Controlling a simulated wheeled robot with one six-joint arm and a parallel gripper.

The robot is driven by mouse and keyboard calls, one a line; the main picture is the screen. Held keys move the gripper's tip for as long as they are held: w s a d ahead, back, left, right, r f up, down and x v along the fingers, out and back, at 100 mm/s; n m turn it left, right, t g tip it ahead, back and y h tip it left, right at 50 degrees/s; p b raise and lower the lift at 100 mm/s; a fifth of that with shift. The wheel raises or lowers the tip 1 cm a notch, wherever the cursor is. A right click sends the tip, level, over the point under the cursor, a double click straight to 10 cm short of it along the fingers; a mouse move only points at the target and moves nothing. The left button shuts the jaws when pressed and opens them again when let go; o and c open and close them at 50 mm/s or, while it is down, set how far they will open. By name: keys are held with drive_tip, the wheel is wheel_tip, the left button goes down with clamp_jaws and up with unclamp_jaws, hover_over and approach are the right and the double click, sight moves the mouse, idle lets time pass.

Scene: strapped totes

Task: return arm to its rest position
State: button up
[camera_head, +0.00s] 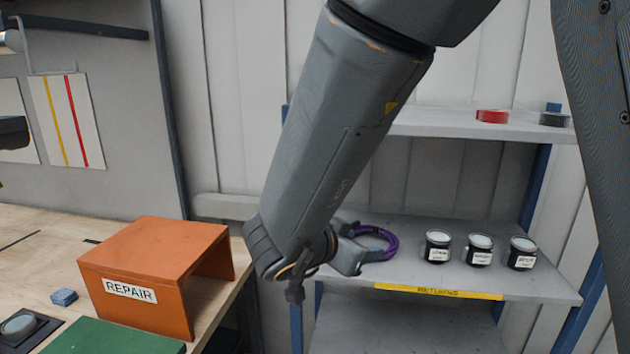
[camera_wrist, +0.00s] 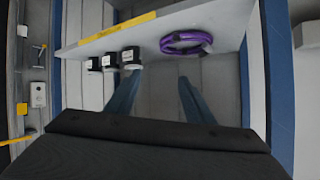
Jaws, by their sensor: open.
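My gripper (camera_head: 352,248) is at the left part of the returns shelf (camera_head: 420,265) in the head view, partly hidden behind my own forearm. In the wrist view my gripper (camera_wrist: 159,76) has its two fingers spread apart with nothing between them. A purple coil (camera_head: 376,243) lies on the shelf just right of the fingers in the head view. In the wrist view the coil (camera_wrist: 186,43) shows beyond the fingertips, with a gap in the picture between it and them.
Three dark jars (camera_head: 479,250) with white labels stand on the same shelf. An upper shelf (camera_head: 450,125) holds a red roll (camera_head: 492,116) and a dark roll (camera_head: 554,119). At left, a workbench (camera_head: 60,235) carries an orange repair box (camera_head: 150,262) and a blue block (camera_head: 64,297).

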drive_tip(key=w+f+n+g+y+b, duration=0.1)
drive_tip(key=w+f+n+y+b, duration=0.4)
drive_tip(key=f+y, duration=0.4)
drive_tip(key=s+d+f+n+g+b, duration=0.1)
drive_tip(key=s+d+f+g, duration=0.3)
drive_tip(key=s, duration=0.4)
drive_tip(key=s+d+f+n+g+h+b, duration=0.1)
drive_tip(key=s+d+f+n+g+b, duration=0.1)
drive_tip(key=s+d+f, duration=0.4)
drive_tip(key=s+f+n+g, duration=0.1)
drive_tip(key=s+g, duration=0.1)
drive_tip(key=s, duration=0.1)
drive_tip(key=shift+d+n, duration=0.3)
drive_tip(key=shift+d, duration=0.05)
